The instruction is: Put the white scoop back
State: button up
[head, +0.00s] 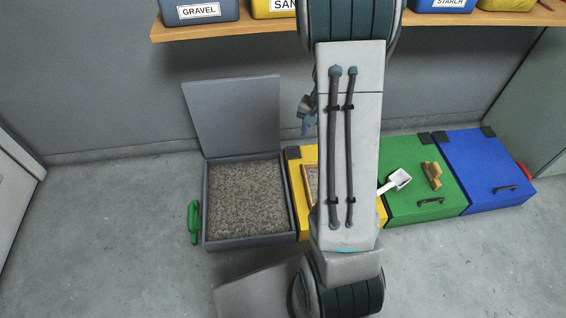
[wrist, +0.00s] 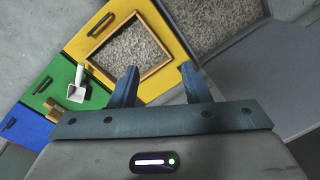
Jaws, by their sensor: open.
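The white scoop (head: 400,178) lies on the closed lid of the green box (head: 432,208), its handle toward the yellow box. In the wrist view the scoop (wrist: 100,73) lies left of my gripper, apart from it. My gripper (wrist: 160,83) is open and empty, above the boxes. In the head view my arm hides most of it; only a blue-grey part (head: 306,112) shows left of the arm. The yellow box (wrist: 101,26) carries a wooden-framed tray (wrist: 130,48) of grey gravel on its lid. My arm covers much of that box in the head view.
An open grey box (head: 206,205) full of gravel stands left, lid raised. A green scoop (head: 194,222) is at its left side. A wooden object (head: 432,176) lies on the green lid. A blue box (head: 485,165) stands right. A shelf (head: 270,28) with labelled bins is above.

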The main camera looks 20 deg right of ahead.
jog(key=s+a+r+n, duration=0.9)
jog(key=s+a+r, duration=0.4)
jog(key=s+a, duration=0.3)
jog(key=shift+s+h, duration=0.25)
jog(key=shift+h, duration=0.15)
